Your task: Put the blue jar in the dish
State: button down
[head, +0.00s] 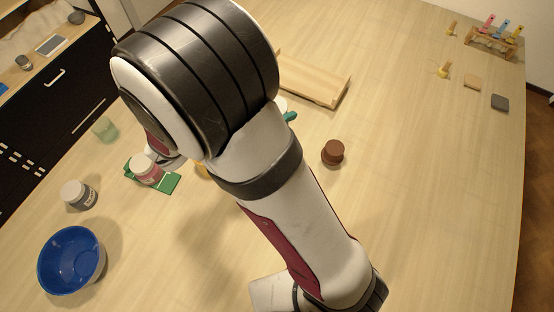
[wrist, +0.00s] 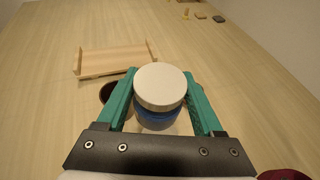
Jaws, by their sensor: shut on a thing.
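The blue jar (wrist: 157,117) has a blue body and a cream lid. In the wrist view it stands between the two teal fingers of my gripper (wrist: 160,98), which is shut on it. In the head view my arm hides most of my gripper; a teal fingertip (head: 290,117) shows beside the wooden tray. I cannot tell whether the jar is touching the table. A round blue bowl (head: 88,286), the clearest dish-like thing, stands open and empty at the lower left of the head view, well apart from my gripper.
A wooden tray (head: 318,82) lies beyond my gripper, and a brown pot (head: 333,152) stands nearby. A grey-labelled jar (head: 78,193), a pink-labelled jar (head: 146,170) on a green card and a green cup (head: 105,129) stand left.

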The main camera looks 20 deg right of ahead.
jog(key=shift+s+d+f+g, duration=0.1)
jog(key=shift+s+f+g, duration=0.15)
jog(key=shift+s, duration=0.25)
jog(key=shift+s+f+g, duration=0.15)
jog(key=shift+s+f, duration=0.05)
jog(key=shift+s, duration=0.25)
jog(key=shift+m, duration=0.3)
notch_tip(320, 180, down, 13)
jog(key=shift+f, duration=0.4)
grip_release()
jog(key=shift+w, duration=0.1)
